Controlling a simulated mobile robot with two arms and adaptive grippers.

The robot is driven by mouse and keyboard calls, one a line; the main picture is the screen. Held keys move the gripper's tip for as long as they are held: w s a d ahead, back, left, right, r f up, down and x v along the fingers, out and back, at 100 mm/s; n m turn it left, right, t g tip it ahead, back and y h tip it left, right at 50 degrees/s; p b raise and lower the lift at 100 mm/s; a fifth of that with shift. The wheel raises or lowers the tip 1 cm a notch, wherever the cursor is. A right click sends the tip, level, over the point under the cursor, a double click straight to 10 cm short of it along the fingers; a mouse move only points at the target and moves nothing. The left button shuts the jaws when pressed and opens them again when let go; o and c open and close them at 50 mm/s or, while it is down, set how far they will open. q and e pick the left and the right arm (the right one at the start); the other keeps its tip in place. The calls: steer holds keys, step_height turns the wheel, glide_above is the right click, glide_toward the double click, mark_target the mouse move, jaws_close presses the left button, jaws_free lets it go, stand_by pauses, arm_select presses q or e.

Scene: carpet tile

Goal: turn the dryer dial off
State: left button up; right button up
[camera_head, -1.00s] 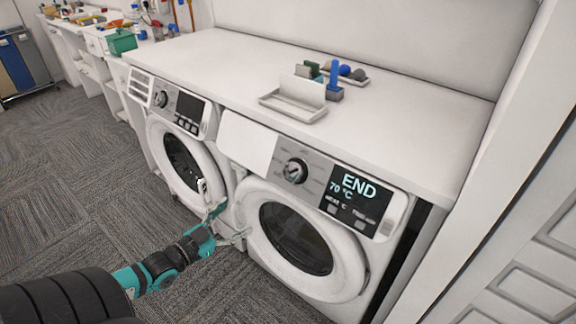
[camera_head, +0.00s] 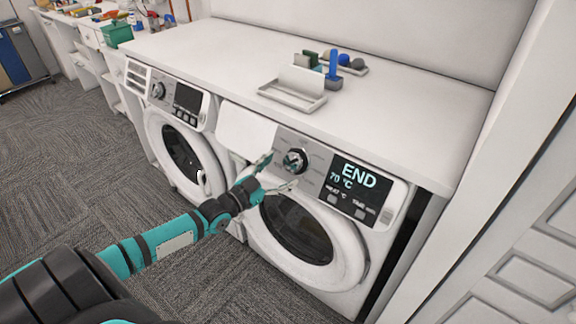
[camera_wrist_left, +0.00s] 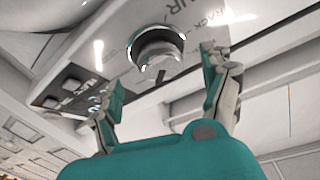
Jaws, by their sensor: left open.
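The dryer (camera_head: 330,262) is the right-hand white machine, with a round door and a display (camera_head: 356,188) reading END and 70 °C. Its dial (camera_head: 295,160) is a round silver and dark knob left of the display. My left gripper (camera_head: 278,172) is open just below and left of the dial in the head view. In the left wrist view the dial (camera_wrist_left: 156,48) lies ahead, between the lines of the two spread fingers (camera_wrist_left: 160,95). The fingertips look short of it, and I see no clear contact. My right gripper is out of view.
A second machine (camera_head: 178,150) stands to the left. A white countertop (camera_head: 400,105) overhangs both, with a white tray (camera_head: 291,96) and small blue and green items near the dryer. A white cabinet (camera_head: 520,210) stands at the right. The carpet floor is clear at left.

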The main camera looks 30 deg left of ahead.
mark_target(289, 165)
arm_select(q)
steer(key=shift+w+d, duration=0.15)
steer(key=shift+w, duration=0.75)
steer(key=shift+w+d, duration=0.15)
steer(key=shift+w, duration=0.75)
steer(key=c, duration=1.2)
